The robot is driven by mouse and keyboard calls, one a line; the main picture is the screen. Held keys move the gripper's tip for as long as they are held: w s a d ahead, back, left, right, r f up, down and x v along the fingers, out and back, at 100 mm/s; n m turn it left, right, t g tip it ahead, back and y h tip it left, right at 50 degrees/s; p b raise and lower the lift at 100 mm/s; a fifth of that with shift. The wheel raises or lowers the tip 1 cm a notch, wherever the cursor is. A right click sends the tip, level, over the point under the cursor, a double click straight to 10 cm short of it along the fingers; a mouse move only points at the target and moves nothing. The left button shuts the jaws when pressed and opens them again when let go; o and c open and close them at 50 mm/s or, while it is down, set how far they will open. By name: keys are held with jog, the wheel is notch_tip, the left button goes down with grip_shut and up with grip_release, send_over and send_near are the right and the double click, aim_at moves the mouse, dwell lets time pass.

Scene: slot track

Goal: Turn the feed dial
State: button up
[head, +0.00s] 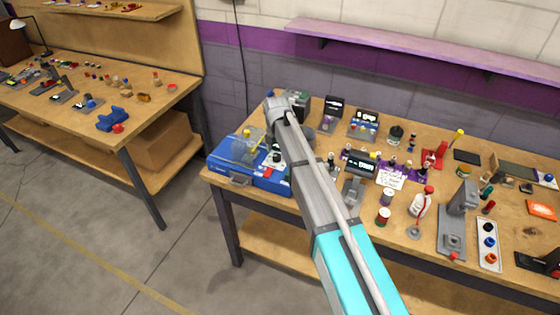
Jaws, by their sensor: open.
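My arm reaches from the lower right up to the left and ends over the left part of the near workbench (345,225). Its grey wrist end is above the back right corner of a blue machine or case (228,165). I cannot pick out the feed dial for certain. Small knobs and parts on and beside the blue case are partly behind the arm and too small to tell.
The bench is crowded: a grey stand with a column (462,205), a white strip with coloured buttons (489,243), red-topped cans (384,216) and a purple board (395,172). A purple shelf (420,48) hangs above. Another cluttered bench (150,105) stands left, with open floor between.

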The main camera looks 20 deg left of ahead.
jog(key=shift+f+b, duration=0.65)
jog(key=shift+f, duration=0.3)
jog(key=shift+c, duration=0.3)
